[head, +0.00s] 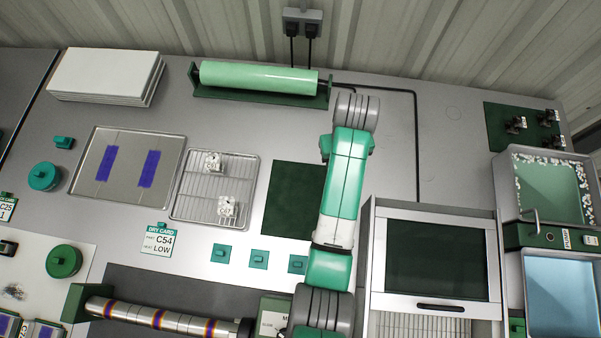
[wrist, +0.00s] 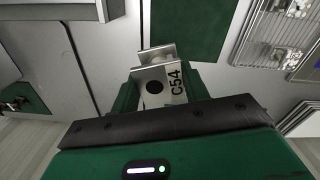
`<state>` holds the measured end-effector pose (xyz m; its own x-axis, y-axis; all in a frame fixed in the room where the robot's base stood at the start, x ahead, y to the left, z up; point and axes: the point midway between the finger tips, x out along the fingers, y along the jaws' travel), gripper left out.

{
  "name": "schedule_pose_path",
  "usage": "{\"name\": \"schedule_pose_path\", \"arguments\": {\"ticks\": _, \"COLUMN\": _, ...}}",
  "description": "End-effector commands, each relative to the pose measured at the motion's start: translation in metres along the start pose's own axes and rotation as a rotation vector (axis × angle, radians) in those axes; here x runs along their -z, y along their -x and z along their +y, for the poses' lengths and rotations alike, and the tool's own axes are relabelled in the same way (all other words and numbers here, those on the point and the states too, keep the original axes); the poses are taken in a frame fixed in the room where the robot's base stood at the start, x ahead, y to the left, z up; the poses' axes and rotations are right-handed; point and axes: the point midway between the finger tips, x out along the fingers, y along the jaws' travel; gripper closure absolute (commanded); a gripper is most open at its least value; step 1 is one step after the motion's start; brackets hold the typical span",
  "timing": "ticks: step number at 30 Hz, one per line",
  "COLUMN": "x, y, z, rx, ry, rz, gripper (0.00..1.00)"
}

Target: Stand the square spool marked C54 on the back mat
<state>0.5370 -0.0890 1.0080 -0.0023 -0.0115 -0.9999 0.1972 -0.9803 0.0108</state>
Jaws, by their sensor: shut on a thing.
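The square spool marked C54 (wrist: 160,88) is a silvery block with a flat plate at its far end, a dark round hole and black lettering. My gripper (wrist: 160,95) is shut on it, with a green finger on each side. A plain dark green mat (head: 290,198) lies mid-table, partly behind my arm; a mat like it shows at the top of the wrist view (wrist: 195,25), beyond the spool and to its right. In the head view my arm hides the gripper and spool. I cannot tell how high the spool is held.
A wire rack (head: 245,165) with two small pale pieces stands left of the mat. A framed unit with a dark window (head: 437,260) stands right of my arm. A green roller (head: 258,77) lies at the back. Another green mat (head: 497,143) holds black fittings.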

Motion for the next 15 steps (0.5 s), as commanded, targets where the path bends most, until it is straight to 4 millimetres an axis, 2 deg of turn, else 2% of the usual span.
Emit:
{"name": "schedule_pose_path", "arguments": {"ticks": 8, "x": -0.044, "y": -0.07, "z": 0.016, "rx": -0.009, "ry": 0.39, "rz": -0.009, "gripper": 0.88}}
{"name": "schedule_pose_path", "arguments": {"ticks": 15, "x": -0.101, "y": -0.15, "z": 0.018, "rx": 0.0, "ry": 0.941, "rz": -0.007, "gripper": 0.88}}
